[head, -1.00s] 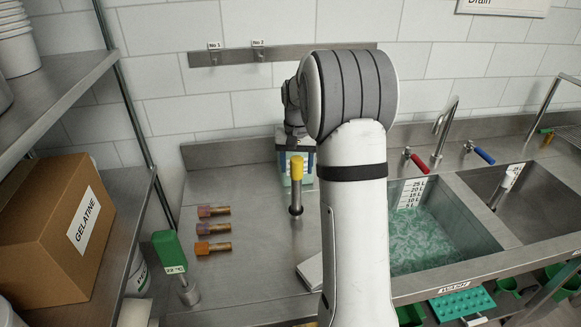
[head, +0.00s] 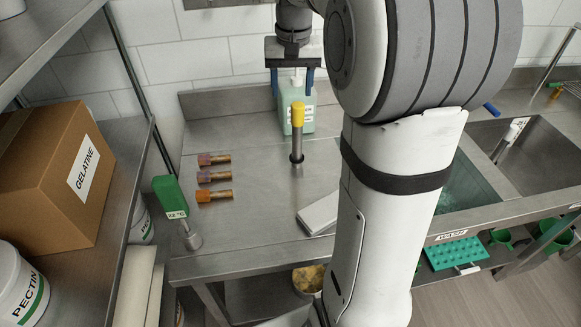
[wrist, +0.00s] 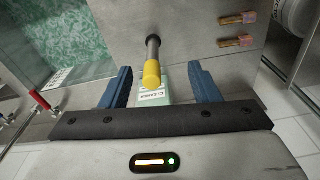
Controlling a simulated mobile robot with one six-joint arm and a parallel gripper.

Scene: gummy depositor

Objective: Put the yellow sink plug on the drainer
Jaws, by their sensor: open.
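The yellow sink plug is a grey upright tube with a yellow top (head: 297,115), standing on the steel draining surface (head: 250,220) left of the sinks. It also shows in the wrist view (wrist: 152,74), its yellow top toward me. My gripper (head: 293,82) points down over a pale green cleaner bottle (head: 298,120) behind the plug, near the wall. Its blue fingers are open, one at each side of the bottle's top in the head view. In the wrist view, the yellow top and the cleaner label (wrist: 154,98) appear between the fingertips (wrist: 161,80). Nothing is clearly held.
A green-handled thermometer (head: 172,195) stands at the counter's left edge. A white block (head: 318,212) lies near the front. My arm hides much of the wash sink (head: 470,190). A shelf with a gelatine box (head: 50,180) flanks the left.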

